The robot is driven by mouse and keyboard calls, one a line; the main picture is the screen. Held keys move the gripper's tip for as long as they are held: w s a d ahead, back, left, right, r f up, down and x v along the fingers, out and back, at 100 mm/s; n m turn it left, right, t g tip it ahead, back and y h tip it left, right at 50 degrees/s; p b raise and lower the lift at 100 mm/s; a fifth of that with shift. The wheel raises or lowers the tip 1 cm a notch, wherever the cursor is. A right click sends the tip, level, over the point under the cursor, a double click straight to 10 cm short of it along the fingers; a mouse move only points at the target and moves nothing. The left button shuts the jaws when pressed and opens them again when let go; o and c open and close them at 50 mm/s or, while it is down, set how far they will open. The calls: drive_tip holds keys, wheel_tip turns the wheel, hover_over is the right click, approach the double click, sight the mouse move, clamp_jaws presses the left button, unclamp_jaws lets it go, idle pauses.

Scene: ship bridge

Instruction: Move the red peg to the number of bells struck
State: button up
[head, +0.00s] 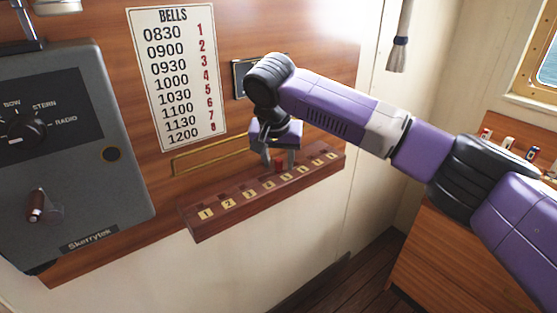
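The red peg (279,166) is upright at the wooden peg rail (196,232) on the wall, by the label that looks like 5. Whether its foot is seated in a hole is too small to tell. The rail's yellow number labels run from 1 at the left to the higher numbers at the right. My gripper (279,163) points down over the rail, with one finger on each side of the peg. The fingers look apart, with small gaps beside the peg. The BELLS chart (178,80) pairs times from 0830 to 1200 with red numbers 1 to 8.
A grey control box (75,150) with a knob and a lever juts out left of the rail. A brass-coloured strip (208,157) is on the panel just above the rail. A wooden cabinet (445,265) stands at the right. A rope tassel (398,50) hangs above.

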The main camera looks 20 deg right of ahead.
drive_tip(key=shift+r, duration=0.1)
drive_tip(key=b+v, duration=0.1)
drive_tip(key=v, duration=0.6)
drive_tip(key=shift+s+r, duration=0.15)
drive_tip(key=shift+r, duration=0.1)
